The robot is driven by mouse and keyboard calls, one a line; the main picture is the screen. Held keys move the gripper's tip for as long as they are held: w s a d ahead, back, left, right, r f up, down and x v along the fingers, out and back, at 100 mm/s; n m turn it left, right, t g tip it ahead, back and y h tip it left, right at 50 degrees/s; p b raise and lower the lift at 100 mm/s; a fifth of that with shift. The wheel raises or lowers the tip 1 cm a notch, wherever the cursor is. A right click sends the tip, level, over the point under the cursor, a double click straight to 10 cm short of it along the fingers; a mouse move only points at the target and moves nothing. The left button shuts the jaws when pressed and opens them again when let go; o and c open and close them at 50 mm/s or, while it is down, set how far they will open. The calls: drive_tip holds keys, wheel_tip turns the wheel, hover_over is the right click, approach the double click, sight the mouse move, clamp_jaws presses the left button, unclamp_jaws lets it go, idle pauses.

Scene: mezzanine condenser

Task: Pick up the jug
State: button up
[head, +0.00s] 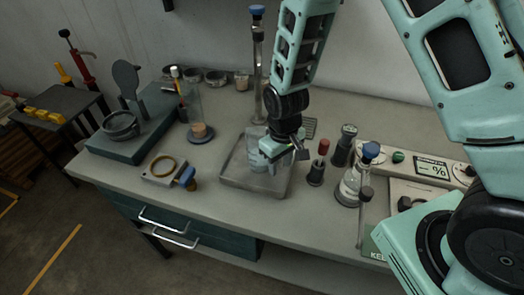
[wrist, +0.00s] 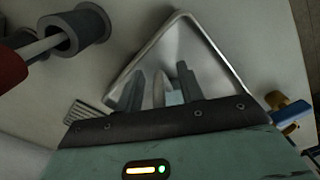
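The jug (head: 256,146) is a clear, see-through vessel standing on a grey metal tray (head: 236,183) in the middle of the bench. My gripper (head: 299,154) is at the jug's right side in the head view and hides part of it. In the wrist view my gripper (wrist: 160,90) has its two fingers apart over the tray (wrist: 212,55). A pale, see-through shape shows between the fingers, probably part of the jug. I cannot tell whether either finger touches it.
Right of the tray stand a red-topped tool in a dark holder (head: 316,173), a dark cylinder (head: 343,146) and a blue-stoppered flask (head: 350,186). A tall glass column (head: 258,75) stands behind. Left are a ring (head: 162,166) and a glass cylinder (head: 196,115). The bench front is clear.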

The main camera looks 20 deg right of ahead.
clamp_jaws()
drive_tip(key=shift+r, duration=0.1)
idle(0.4)
